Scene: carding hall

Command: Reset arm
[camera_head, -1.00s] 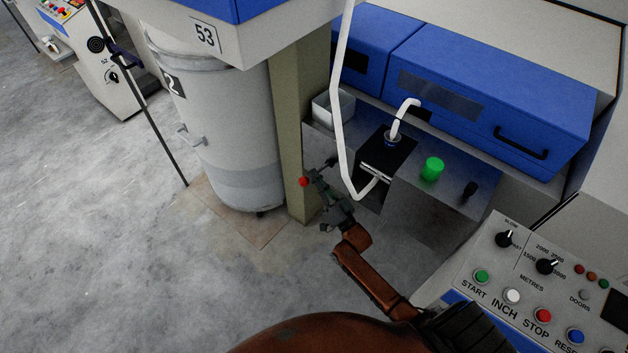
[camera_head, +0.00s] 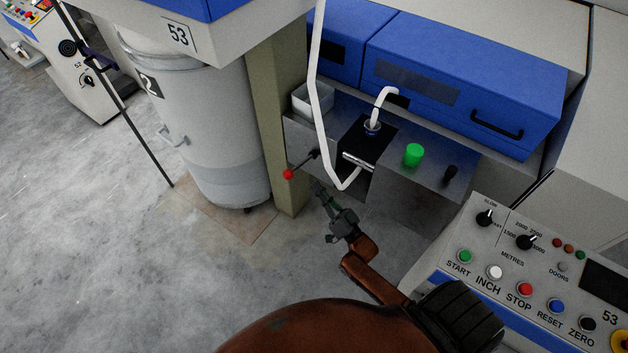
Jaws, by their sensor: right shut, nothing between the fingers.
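My right gripper (camera_head: 322,194) is in the middle of the view, in front of the machine's grey lower panel. Its fingers are shut with nothing between them and point up and slightly left. My brown right arm comes up from the bottom edge behind it. A lever with a red knob (camera_head: 288,174) sticks out of the panel, up and left of my fingertips. In the picture there is a gap between the knob and the fingers. My left gripper is not in view.
A white sliver strand (camera_head: 318,80) hangs close to the right gripper. A green cap (camera_head: 413,155) stands on the shelf. A control panel (camera_head: 540,280) fills the lower right. A grey can (camera_head: 220,130) stands behind the post (camera_head: 275,130). Floor at left is open.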

